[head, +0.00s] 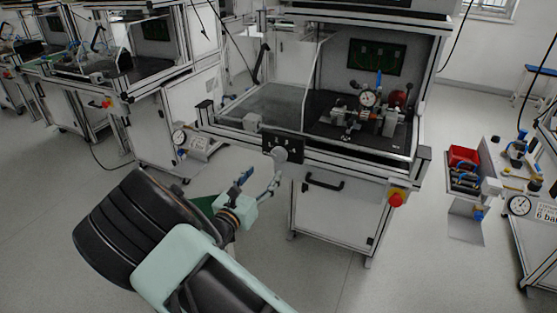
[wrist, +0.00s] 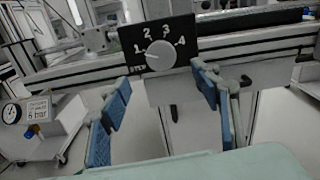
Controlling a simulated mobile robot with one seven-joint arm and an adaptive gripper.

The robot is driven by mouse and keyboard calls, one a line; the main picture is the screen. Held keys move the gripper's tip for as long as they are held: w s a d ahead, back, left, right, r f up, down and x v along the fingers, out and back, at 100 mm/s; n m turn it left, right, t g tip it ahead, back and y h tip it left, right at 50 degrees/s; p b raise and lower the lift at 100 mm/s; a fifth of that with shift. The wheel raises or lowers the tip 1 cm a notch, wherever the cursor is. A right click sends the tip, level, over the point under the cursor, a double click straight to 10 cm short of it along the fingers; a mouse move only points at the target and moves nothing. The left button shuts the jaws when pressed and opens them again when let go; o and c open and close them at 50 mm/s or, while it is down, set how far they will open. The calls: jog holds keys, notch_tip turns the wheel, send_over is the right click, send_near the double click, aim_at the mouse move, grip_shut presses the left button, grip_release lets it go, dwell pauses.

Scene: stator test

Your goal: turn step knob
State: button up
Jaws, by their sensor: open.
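The step knob (wrist: 161,55) is a round grey dial on a black panel (wrist: 180,38) marked 1 to 4 with the word STEP. A faint mark on the knob seems to point left, toward 1. In the head view the knob (head: 279,155) sits on the front rail of the middle test bench. My gripper (head: 260,181) is open and empty, apart from the knob, in front of it and lower. In the wrist view, the blue-padded fingers of my gripper (wrist: 160,78) stand wide apart, left and right, with the knob between and just above their tips.
The test bench's front rail (wrist: 80,71) runs behind the fingers. A red emergency button (head: 396,199) is at the bench's right corner. A gauge cart (wrist: 40,120) stands left; a red bin (head: 463,156) is right. The floor before the bench is clear.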

aim_at(278, 157)
jog(key=b+x, duration=0.1)
jog(key=x, duration=0.8)
jog(key=shift+w+d, duration=0.15)
jog(key=shift+w, duration=0.15)
jog(key=c, duration=1.2)
jog(key=shift+o, duration=0.2)
